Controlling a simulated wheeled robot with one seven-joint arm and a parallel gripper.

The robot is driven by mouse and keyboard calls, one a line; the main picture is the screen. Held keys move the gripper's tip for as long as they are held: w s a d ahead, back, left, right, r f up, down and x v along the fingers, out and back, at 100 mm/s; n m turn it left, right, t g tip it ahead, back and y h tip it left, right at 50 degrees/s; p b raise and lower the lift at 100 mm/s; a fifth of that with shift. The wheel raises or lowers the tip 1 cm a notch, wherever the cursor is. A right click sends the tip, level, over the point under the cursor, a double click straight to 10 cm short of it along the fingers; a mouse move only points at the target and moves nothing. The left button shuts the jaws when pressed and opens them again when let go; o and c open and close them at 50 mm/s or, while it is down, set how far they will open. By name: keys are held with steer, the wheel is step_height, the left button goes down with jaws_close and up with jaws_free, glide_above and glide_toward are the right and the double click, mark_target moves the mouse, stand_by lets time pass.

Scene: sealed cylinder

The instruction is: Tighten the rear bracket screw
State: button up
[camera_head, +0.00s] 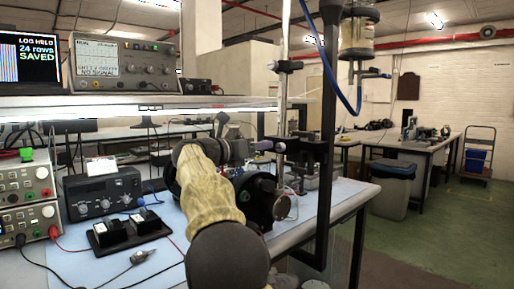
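My arm, in a beige sleeve with dark joints, reaches from the bottom centre toward a metal post (282,110) at the bench edge. My gripper (252,147) is at the arm's far end, just left of the post. Its fingers are too small and dark to tell open from shut. A small purplish piece shows there; I cannot tell whether it is held. A black bracket (311,150) sits by the post, right of my gripper. A clear cylinder (358,36) with a blue hose (335,75) is above right. I cannot make out the rear bracket screw.
A blue-matted bench (340,196) carries power supplies (28,195), a black instrument (102,192) and a black two-slot holder (128,232) with cables. A shelf (130,106) holds an oscilloscope (122,64) and a screen (30,62).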

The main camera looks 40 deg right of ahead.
steer(key=s+a, duration=0.1)
steer(key=a, duration=1.6)
steer(key=shift+s+a+p, duration=0.15)
steer(key=shift+s+p, duration=0.15)
steer(key=shift+p, duration=0.05)
steer(key=shift+w+r, duration=0.1)
step_height(320, 180, up, 10)
steer(key=p, duration=1)
